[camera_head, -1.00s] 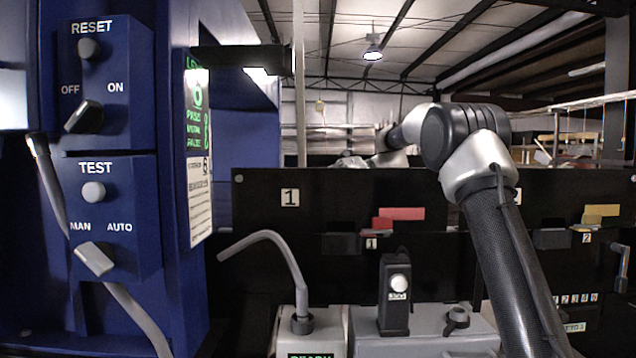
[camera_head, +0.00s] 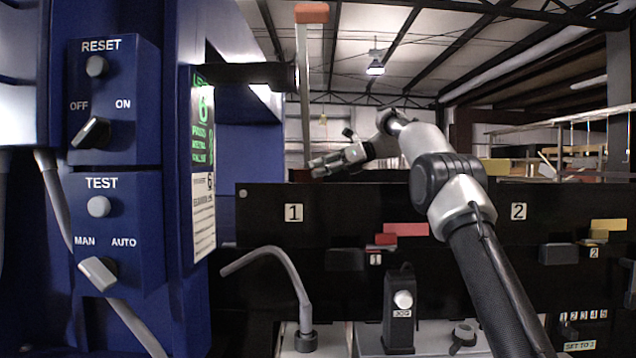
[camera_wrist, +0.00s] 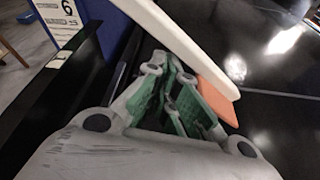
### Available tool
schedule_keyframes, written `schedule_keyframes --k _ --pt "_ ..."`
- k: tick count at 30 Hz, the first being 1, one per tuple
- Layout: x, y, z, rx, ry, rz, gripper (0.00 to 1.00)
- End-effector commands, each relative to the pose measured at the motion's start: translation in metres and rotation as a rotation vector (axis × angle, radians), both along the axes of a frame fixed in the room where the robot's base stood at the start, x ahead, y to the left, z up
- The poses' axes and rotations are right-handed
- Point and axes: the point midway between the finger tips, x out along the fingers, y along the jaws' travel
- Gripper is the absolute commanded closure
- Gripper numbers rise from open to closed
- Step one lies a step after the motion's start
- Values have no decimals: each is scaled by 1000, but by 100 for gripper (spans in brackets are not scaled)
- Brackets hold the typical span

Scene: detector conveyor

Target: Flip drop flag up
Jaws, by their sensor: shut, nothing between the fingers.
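A pale bar (camera_head: 304,75) with an orange end piece (camera_head: 311,13) looks like the drop flag. It runs up from behind the black wall in the head view. The wrist view shows a pale bar (camera_wrist: 180,40) crossing beyond my fingers and an orange plate (camera_wrist: 216,92) beside it. My gripper (camera_head: 317,166) is above the wall's top edge, close to the bar's right side. Its green-padded fingers (camera_wrist: 170,85) are close together with nothing between them. I cannot tell whether they touch the bar.
A blue cabinet (camera_head: 180,60) with RESET and TEST panels stands at left. The black wall (camera_head: 335,215), marked 1 and 2, carries red (camera_head: 405,229) and yellow (camera_head: 608,225) pieces. A bent grey tube (camera_head: 270,252) and a black switch box (camera_head: 398,315) stand in front.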

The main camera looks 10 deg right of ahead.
Motion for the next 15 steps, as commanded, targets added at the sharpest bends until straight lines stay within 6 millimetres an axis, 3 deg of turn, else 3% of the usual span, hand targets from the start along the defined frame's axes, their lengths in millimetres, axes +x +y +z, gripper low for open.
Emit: schedule_keyframes --k 7,15 --pt "17 -3 19 -33 -172 0 100" --pt "22 -4 26 -44 -231 0 100"
